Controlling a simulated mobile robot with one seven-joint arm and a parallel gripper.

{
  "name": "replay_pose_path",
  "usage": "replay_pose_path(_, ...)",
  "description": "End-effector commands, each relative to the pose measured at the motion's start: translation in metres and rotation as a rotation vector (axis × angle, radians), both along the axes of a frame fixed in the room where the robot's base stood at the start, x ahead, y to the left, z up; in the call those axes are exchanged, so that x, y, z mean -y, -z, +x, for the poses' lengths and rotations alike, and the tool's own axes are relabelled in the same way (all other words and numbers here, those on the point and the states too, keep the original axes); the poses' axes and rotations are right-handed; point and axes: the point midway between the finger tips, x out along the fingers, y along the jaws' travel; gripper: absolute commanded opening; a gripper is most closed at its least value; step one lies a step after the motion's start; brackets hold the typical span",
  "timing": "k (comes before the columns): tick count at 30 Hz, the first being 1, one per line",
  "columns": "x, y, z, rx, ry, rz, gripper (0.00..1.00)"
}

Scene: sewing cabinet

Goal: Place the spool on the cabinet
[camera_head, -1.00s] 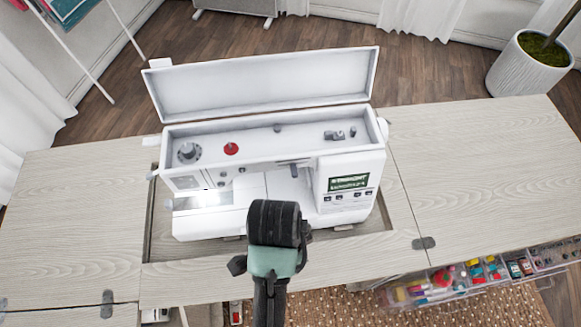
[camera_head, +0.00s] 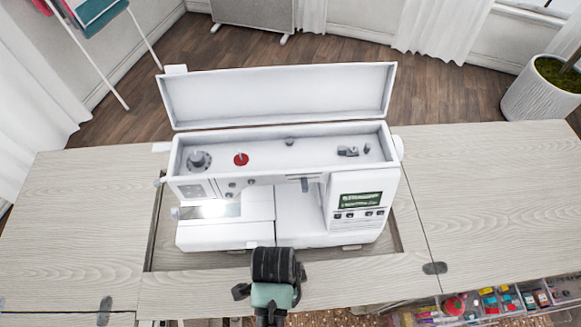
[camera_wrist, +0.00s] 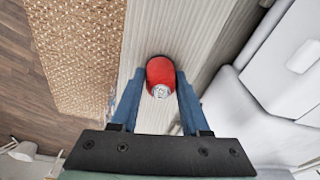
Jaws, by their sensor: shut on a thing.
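My gripper (camera_wrist: 160,96) is shut on a red spool (camera_wrist: 160,72), seen in the wrist view between the two blue fingertips, with a pale metallic end facing the camera. Behind the spool in that view is the pale wood-grain top of the cabinet (camera_wrist: 205,25); I cannot tell the height between them. In the head view, my wrist is over the cabinet's front edge, just in front of the sewing machine, and hides the fingers and spool. The cabinet (camera_head: 495,200) has broad bare leaves left and right of the machine.
A white sewing machine (camera_head: 295,215) with its lid raised sits in the cabinet's recess. A red disc (camera_head: 241,159) is on its top. Clear trays of sewing supplies (camera_head: 480,303) are below the right front edge. A potted plant (camera_head: 545,95) stands at the back right.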

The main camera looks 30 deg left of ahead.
Motion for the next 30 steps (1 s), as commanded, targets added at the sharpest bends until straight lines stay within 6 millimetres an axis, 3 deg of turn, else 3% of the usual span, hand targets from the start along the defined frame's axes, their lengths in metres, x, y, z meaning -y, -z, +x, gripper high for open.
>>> replay_pose_path(9,0.0,0.003,0.0,-0.001,0.001,-0.001,0.0)
replay_pose_path(10,0.0,0.003,0.0,0.0,0.0,0.0,0.51)
replay_pose_path(14,0.0,0.002,0.0,0.0,0.0,0.0,0.74)
replay_pose_path(23,0.0,0.001,0.0,0.0,0.0,0.0,0.76)
replay_pose_path(26,-0.001,-0.005,0.0,0.002,0.0,0.001,0.76)
replay_pose_path(30,-0.002,-0.028,-0.001,0.004,0.001,0.001,0.76)
